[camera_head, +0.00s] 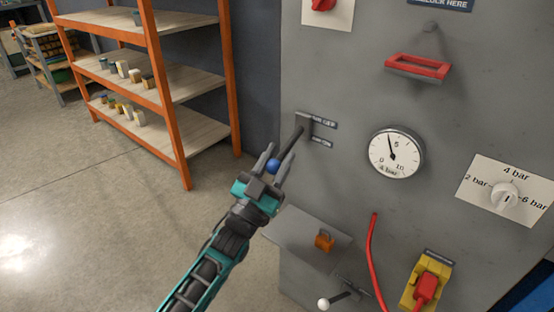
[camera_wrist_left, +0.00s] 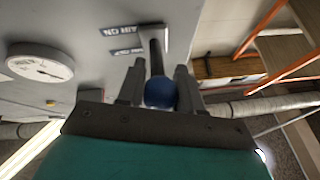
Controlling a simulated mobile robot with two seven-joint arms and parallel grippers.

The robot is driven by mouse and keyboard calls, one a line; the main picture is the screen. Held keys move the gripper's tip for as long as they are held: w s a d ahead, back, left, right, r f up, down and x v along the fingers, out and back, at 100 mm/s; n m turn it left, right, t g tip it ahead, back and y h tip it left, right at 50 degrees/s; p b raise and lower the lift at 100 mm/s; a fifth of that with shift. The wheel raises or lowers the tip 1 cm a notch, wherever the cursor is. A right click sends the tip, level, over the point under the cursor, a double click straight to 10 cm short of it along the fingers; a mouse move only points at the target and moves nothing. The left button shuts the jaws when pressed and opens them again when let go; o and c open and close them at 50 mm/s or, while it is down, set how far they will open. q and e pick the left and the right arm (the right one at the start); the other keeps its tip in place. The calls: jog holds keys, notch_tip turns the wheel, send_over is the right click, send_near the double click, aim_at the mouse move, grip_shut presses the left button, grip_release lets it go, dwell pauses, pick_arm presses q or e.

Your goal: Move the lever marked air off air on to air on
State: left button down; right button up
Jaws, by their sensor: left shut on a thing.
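The lever (camera_head: 297,138) is a dark shaft with a blue ball knob (camera_head: 273,165), mounted at the left edge of the grey panel. Two small dark labels sit beside its bracket; the upper one (camera_head: 323,121) looks like air off and the lower one (camera_head: 321,142) air on. My left gripper (camera_head: 276,161) is shut on the blue knob, one finger each side. My right gripper is not in view.
A pressure gauge (camera_head: 396,153), a red handle (camera_head: 417,66) and a bar selector knob (camera_head: 504,195) are on the panel. Below are a grey ledge with an orange block (camera_head: 325,241), a red hose (camera_head: 375,260) and a white-knobbed lever (camera_head: 324,303). Orange shelving (camera_head: 172,100) stands behind left.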

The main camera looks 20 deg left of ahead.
pick_arm(q)
jog(key=shift+d+f, duration=0.1)
jog(key=shift+f, duration=0.2)
jog(key=c, duration=1)
grip_release()
jog(key=shift+c, duration=0.2)
jog(key=shift+o, duration=1.4)
jog(key=shift+r, duration=0.2)
jog(key=p+v, duration=0.1)
jog(key=v, duration=1.2)
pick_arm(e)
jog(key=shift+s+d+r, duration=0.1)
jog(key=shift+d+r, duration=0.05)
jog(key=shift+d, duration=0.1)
pick_arm(q)
jog(key=shift+w, duration=0.1)
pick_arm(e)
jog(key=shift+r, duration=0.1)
